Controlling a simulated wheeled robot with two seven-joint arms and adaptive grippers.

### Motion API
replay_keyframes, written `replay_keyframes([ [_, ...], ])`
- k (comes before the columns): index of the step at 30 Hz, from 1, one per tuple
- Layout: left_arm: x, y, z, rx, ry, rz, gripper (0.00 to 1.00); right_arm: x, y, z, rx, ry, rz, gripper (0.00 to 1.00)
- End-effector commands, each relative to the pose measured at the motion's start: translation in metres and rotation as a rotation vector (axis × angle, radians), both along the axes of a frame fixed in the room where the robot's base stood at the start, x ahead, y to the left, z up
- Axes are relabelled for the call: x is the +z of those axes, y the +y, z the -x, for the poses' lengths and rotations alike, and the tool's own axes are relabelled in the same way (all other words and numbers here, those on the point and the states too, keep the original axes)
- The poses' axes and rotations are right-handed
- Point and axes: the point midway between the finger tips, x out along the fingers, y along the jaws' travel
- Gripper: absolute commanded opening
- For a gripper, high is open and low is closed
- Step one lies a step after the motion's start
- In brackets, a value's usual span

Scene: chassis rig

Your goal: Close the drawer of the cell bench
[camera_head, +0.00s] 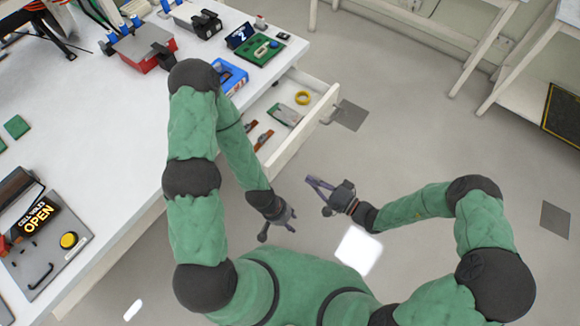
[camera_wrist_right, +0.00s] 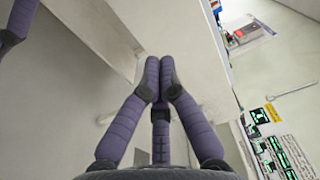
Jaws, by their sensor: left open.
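The drawer (camera_head: 303,134) of the white bench stands open on the bench's right side in the head view. Its light front panel faces the robot's right, and a yellow ring, a green-and-grey item and brown-handled tools lie inside. My left gripper (camera_head: 279,229) is open and empty, below the drawer's near end and apart from it. My right gripper (camera_head: 309,184) is to the right of the left one, off the drawer's front. In the right wrist view its purple fingers (camera_wrist_right: 160,68) meet at the tips with nothing between them. My left forearm hides part of the drawer.
The bench top (camera_head: 105,105) holds a red box (camera_head: 147,55), a blue tray (camera_head: 232,74), a green board (camera_head: 258,48) and an "OPEN" sign (camera_head: 38,218). White tables (camera_head: 430,25) stand at the upper right.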

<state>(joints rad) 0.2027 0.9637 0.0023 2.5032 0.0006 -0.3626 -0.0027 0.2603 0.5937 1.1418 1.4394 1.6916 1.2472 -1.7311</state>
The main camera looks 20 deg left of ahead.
Motion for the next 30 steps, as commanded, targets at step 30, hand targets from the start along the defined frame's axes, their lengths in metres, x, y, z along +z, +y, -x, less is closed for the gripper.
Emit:
replay_keyframes([
  [30,-0.025,0.000,0.000,0.000,0.000,0.000,0.44,0.000,0.088,-0.032,0.001,0.001,0.001,0.00],
])
